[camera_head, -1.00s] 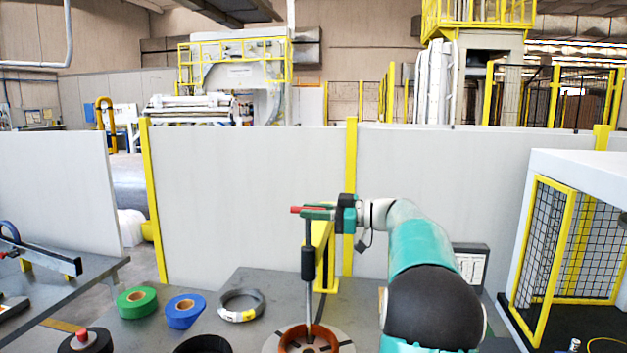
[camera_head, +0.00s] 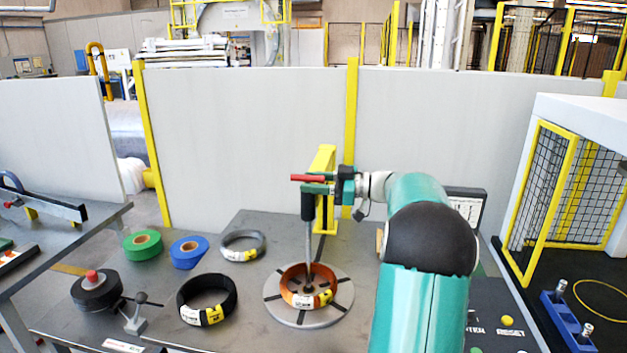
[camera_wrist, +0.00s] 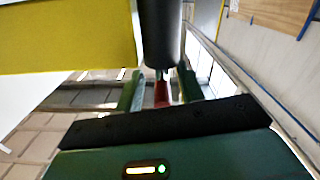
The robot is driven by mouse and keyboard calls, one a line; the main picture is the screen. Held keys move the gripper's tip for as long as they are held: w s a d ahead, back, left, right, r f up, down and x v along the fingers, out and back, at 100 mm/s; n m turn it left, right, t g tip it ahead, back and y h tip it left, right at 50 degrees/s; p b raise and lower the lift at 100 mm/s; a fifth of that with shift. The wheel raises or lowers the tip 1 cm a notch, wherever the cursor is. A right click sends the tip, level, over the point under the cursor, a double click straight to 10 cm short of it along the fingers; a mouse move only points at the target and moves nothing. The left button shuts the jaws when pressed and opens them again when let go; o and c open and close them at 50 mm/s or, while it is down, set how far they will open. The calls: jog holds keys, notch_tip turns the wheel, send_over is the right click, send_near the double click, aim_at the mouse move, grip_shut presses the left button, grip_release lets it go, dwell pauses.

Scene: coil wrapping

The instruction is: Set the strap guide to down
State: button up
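I take the strap guide to be the upright rod (camera_head: 309,240) with a black sleeve (camera_head: 307,206), standing over the orange coil (camera_head: 304,287) beside a yellow post (camera_head: 322,165). A red bar (camera_head: 308,178) lies just above the sleeve. My gripper (camera_head: 318,188) reaches in from the right at the red bar, close above the sleeve. In the wrist view, the red piece (camera_wrist: 161,94) shows between my green fingers (camera_wrist: 161,98), with the black sleeve (camera_wrist: 160,40) right against this spot. Whether the fingers press on the red bar cannot be made out.
The coil sits on a round slotted turntable (camera_head: 284,311). A black coil (camera_head: 190,312), a grey coil (camera_head: 230,254), blue tape (camera_head: 178,259) and green tape (camera_head: 132,252) lie to the left. A mesh cage (camera_head: 575,190) stands at right, a white partition (camera_head: 240,130) behind.

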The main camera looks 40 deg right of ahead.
jog(key=shift+a+r, duration=0.15)
jog(key=shift+r, duration=0.05)
jog(key=v, duration=1.3)
jog(key=shift+s+d, duration=0.3)
